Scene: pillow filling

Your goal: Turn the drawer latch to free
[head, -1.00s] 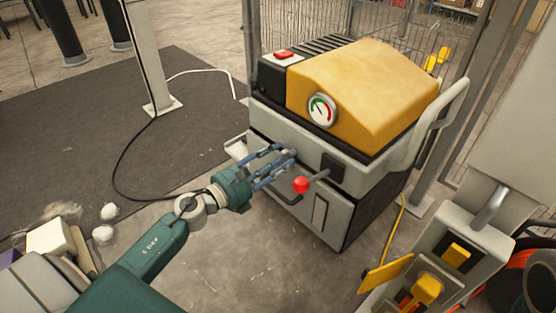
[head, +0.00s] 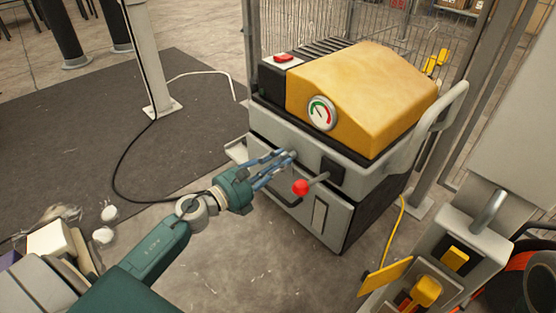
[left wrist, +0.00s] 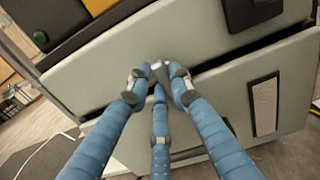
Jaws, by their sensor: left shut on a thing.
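The drawer latch (head: 291,154) is a small grey knob on the front of the grey machine with a yellow hood (head: 365,90). In the left wrist view the latch (left wrist: 158,70) sits between my fingertips, at the seam above the drawer (left wrist: 210,105). My left gripper (head: 284,158) is shut on it, its blue fingers coming in from the left. The fingers hide most of the latch, so its exact angle is hard to tell. My right gripper is not in view.
A lever with a red ball (head: 300,187) sticks out close to the right of my fingers, by a black plate (head: 332,167). A round gauge (head: 321,112) is above. A grey station with yellow parts (head: 455,255) stands at right. A black cable (head: 115,180) lies on the floor at left.

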